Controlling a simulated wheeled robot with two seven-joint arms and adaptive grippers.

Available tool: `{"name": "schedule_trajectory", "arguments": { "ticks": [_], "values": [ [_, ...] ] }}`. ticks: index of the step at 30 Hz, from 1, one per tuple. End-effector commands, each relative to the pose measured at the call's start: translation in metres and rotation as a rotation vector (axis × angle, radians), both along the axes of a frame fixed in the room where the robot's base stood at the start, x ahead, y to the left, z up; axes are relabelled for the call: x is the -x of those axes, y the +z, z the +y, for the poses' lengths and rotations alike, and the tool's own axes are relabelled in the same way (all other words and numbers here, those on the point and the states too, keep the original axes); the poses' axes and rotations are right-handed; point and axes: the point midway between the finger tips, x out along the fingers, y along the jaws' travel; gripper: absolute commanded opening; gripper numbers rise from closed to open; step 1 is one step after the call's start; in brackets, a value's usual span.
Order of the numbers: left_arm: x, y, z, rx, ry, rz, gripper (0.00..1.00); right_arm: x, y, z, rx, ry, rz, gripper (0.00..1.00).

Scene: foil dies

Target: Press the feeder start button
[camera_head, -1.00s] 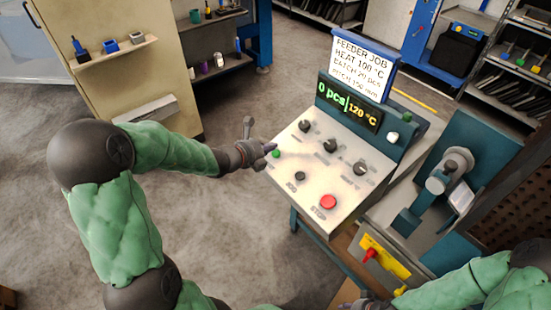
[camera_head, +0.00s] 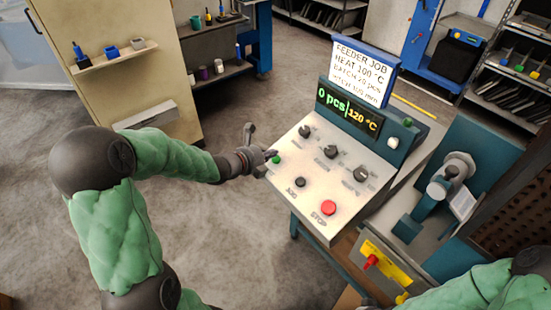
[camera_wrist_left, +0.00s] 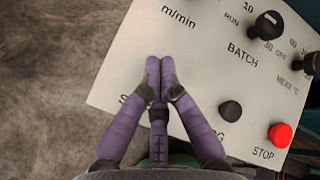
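The feeder panel (camera_head: 318,180) is a sloped light plate with black knobs. The green start button (camera_head: 276,159) is at its left edge. My left gripper (camera_head: 269,155) is at that edge, its fingertips beside or just over the green button; contact cannot be told. In the left wrist view the two purple fingers (camera_wrist_left: 160,62) are together with nothing between them. They lie over the panel and hide the green button and most of its label. My right arm (camera_head: 465,292) enters at the bottom right; its gripper is barely visible at the lower edge.
A red STOP button (camera_head: 328,208) and a black jog button (camera_head: 300,183) are lower on the panel. The display (camera_head: 348,111) reads 0 pcs and 120 °C. A job sign (camera_head: 362,70) stands above it. A machine (camera_head: 445,190) is at right. Open floor lies left of the panel.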

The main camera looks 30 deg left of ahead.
Motion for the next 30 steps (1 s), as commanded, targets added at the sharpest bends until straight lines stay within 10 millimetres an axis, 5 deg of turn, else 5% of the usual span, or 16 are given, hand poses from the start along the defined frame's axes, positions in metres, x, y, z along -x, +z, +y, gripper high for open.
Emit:
{"name": "schedule_trajectory", "arguments": {
  "ticks": [30],
  "values": [
    [-0.0023,-0.0078,-0.001,0.0,0.0,0.0,0.0,0.0,-0.0068,0.0,0.0,0.0,0.0,0.4]
  ]
}}
